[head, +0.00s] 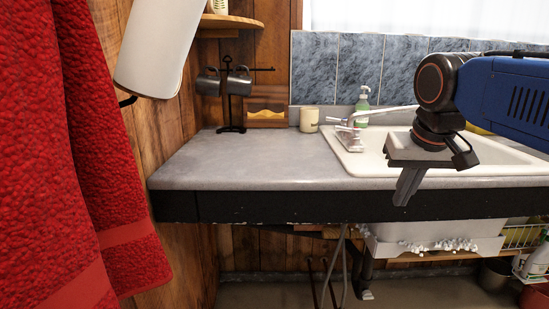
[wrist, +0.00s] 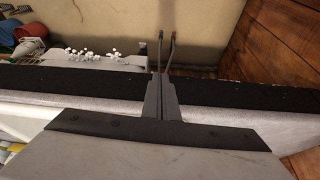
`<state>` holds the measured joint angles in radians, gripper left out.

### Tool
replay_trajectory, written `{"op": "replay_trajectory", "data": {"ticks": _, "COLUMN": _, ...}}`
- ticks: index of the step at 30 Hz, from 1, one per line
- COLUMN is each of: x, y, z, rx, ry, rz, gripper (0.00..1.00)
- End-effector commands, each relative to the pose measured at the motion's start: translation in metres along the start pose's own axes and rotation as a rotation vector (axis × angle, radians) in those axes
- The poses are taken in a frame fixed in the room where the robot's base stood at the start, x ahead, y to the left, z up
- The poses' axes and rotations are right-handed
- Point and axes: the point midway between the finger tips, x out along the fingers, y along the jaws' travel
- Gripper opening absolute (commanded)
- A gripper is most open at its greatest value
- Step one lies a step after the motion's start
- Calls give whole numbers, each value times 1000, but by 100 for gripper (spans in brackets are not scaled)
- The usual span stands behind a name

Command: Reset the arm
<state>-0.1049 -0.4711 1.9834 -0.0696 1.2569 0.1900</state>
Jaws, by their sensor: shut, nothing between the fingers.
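My gripper (head: 405,187) hangs at the right of the head view, in front of the sink and the counter's front edge. Its fingers point downward and are shut with nothing between them. In the wrist view the closed fingers (wrist: 161,98) show at the centre, over the dark front edge of the counter. My blue arm comes in from the right edge of the head view.
The grey counter (head: 245,163) is mostly clear on its left. Red towels (head: 75,170) hang at left.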

Motion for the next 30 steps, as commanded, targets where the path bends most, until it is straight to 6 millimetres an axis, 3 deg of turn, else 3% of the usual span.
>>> {"op": "replay_trajectory", "data": {"ticks": 1, "x": 13, "y": 6, "z": 23, "rx": -7, "ry": 2, "rz": -2, "gripper": 0}}
{"op": "replay_trajectory", "data": {"ticks": 9, "x": 88, "y": 23, "z": 129, "rx": -48, "ry": 20, "rz": -20, "gripper": 0}}
{"op": "replay_trajectory", "data": {"ticks": 15, "x": 130, "y": 29, "z": 184, "rx": -68, "ry": 32, "rz": -27, "gripper": 0}}
{"op": "replay_trajectory", "data": {"ticks": 20, "x": 144, "y": 31, "z": 201, "rx": -73, "ry": 36, "rz": -28, "gripper": 0}}
{"op": "replay_trajectory", "data": {"ticks": 30, "x": 145, "y": 31, "z": 201, "rx": -74, "ry": 36, "rz": -29, "gripper": 0}}
